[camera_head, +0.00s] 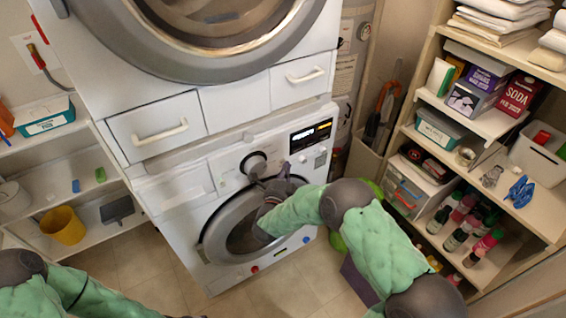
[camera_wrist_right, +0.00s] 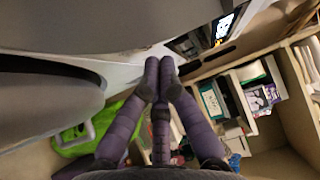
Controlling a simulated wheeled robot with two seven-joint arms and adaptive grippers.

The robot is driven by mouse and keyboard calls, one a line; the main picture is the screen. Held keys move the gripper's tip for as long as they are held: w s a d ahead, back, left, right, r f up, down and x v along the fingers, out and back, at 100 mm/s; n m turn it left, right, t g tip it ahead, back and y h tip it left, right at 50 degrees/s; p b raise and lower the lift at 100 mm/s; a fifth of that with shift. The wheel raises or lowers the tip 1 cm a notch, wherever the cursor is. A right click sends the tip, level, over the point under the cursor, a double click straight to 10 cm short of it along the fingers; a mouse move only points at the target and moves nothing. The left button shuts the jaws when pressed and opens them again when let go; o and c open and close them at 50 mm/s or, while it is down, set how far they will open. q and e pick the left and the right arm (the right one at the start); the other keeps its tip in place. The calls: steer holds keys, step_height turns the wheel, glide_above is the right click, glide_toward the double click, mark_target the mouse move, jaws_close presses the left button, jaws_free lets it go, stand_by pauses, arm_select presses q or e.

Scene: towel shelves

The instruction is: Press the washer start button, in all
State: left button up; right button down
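The white washer (camera_head: 190,215) stands below the dryer, its round grey door (camera_head: 213,236) facing me. Its control panel carries a dial (camera_head: 253,164) and a lit display (camera_head: 311,134); the display also shows in the right wrist view (camera_wrist_right: 223,27). Small pale round controls (camera_head: 319,160) sit below the display; I cannot tell which is the start button. My right gripper (camera_head: 286,168) is in front of the panel, between dial and display. In the right wrist view its fingertips (camera_wrist_right: 160,62) are together and empty, close to the white front; contact cannot be told. My left gripper is out of frame.
The dryer (camera_head: 235,95) with drawers is above. Shelves (camera_head: 430,105) with boxes and bottles stand at right; shelves with a yellow bucket (camera_head: 63,225) are at left. A green object (camera_wrist_right: 85,130) lies on the floor beside the washer. Floor at lower left is clear.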

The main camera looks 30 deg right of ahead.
steer(key=shift+w+a+r+b, duration=0.1)
steer(key=shift+w+r+b, duration=0.35)
steer(key=shift+w+r, duration=0.15)
stand_by(0.9)
steer(key=shift+s, duration=0.25)
stand_by(0.3)
steer(key=shift+s+d+f+p, duration=0.1)
steer(key=shift+s+f+p, duration=0.1)
steer(key=shift+s, duration=0.55)
steer(key=shift+s+d+f+p, duration=0.1)
steer(key=shift+s+f+p, duration=0.1)
steer(key=shift+s, duration=0.5)
steer(key=shift+s+f+p, duration=0.1)
steer(key=shift+s+p, duration=0.1)
steer(key=shift+s, duration=0.55)
steer(key=shift+s+f, duration=0.1)
